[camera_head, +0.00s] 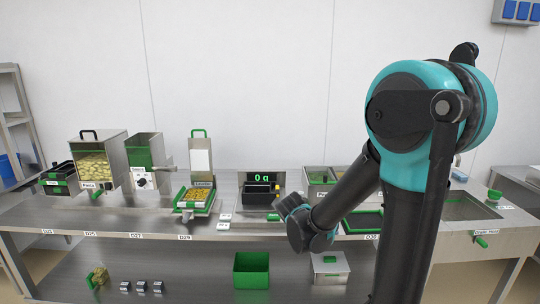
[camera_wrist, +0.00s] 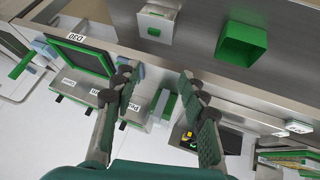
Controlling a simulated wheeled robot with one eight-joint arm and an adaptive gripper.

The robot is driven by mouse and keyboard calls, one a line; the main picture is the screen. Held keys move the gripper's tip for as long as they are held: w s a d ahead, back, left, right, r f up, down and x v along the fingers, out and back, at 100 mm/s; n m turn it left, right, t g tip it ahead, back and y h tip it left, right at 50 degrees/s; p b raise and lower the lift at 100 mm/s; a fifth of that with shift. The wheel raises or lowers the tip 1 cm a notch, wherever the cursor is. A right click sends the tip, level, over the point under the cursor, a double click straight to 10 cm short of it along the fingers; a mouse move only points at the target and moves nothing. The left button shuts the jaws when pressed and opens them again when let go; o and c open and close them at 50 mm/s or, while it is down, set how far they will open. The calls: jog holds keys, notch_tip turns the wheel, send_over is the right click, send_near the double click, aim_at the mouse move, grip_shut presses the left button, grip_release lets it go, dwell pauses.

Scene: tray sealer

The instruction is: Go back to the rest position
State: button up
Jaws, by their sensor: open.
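My gripper (camera_wrist: 157,78) is open and empty in the wrist view, its two dark fingers spread apart over the front edge of the counter. No object is between the fingertips. In the head view my teal and black arm fills the right side, bent down to the left, with its wrist low in front of the counter; the fingers are hidden there. A black tray (camera_head: 257,192) sits at the scale, whose display (camera_head: 262,178) reads 0 g. A green-edged tray of yellow food (camera_head: 195,197) sits left of it, in front of an upright panel with a green handle (camera_head: 199,155).
The steel counter (camera_head: 110,218) carries a food-filled hopper (camera_head: 95,162) at left and a green-framed dark panel (camera_wrist: 80,55) near my gripper. A green bin (camera_head: 251,283) and a lidded metal box (camera_head: 330,276) stand on the lower shelf. A sink (camera_head: 470,207) is at right.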

jog(key=s+d+f+g+y, duration=0.1)
jog(key=s+d, duration=0.2)
jog(key=s, duration=0.6)
jog(key=s+d+f+n+g+y, duration=0.1)
jog(key=s+d+f+y, duration=0.1)
jog(key=s, duration=0.7)
jog(key=shift+s+d+f+y, duration=0.25)
jog(key=shift+s+d+y, duration=0.05)
jog(key=shift+s+d, duration=0.1)
